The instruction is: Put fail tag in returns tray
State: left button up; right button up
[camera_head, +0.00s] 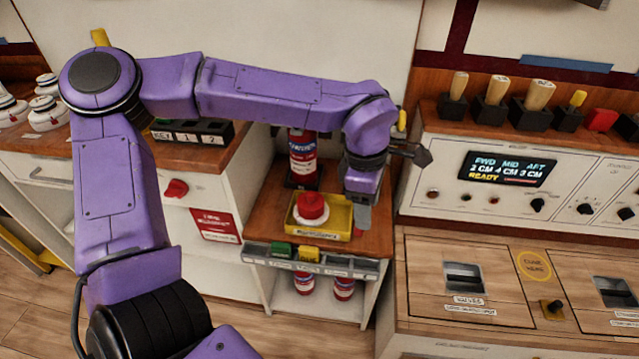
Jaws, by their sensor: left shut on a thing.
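My left gripper (363,217) points down at the right edge of a yellow tray (325,236) on the wooden counter. Below, a grey slotted rack along the counter's front edge holds a green tag (281,250) and a yellow tag (308,254). My right gripper is out of view.
A red bottle (303,158) stands behind the tray. A control console (520,185) with a lit display and knobs rises to the right, with several wooden-handled stamps on top. Lidded wooden panels (465,325) lie in front of it. Red-and-white cans (304,284) sit on the lower shelf.

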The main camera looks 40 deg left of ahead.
pick_arm(q)
jog(key=n, duration=0.2)
jog(key=shift+s+f+n+b, duration=0.3)
jog(key=shift+s+f+b, duration=0.05)
jog(key=shift+f, duration=0.05)
jog(key=w+a+f, duration=0.5)
jog(key=w+a, duration=0.1)
jog(key=a, duration=0.2)
send_over(342, 221)
notch_tip(342, 221, down, 5)
notch_tip(342, 221, down, 3)
jog(key=shift+w+b, duration=0.1)
jog(key=shift+b, duration=0.35)
jog(key=shift+r, duration=0.1)
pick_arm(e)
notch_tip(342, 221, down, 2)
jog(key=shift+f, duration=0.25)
pick_arm(q)
jog(key=o, duration=1)
jog(key=shift+f, duration=0.2)
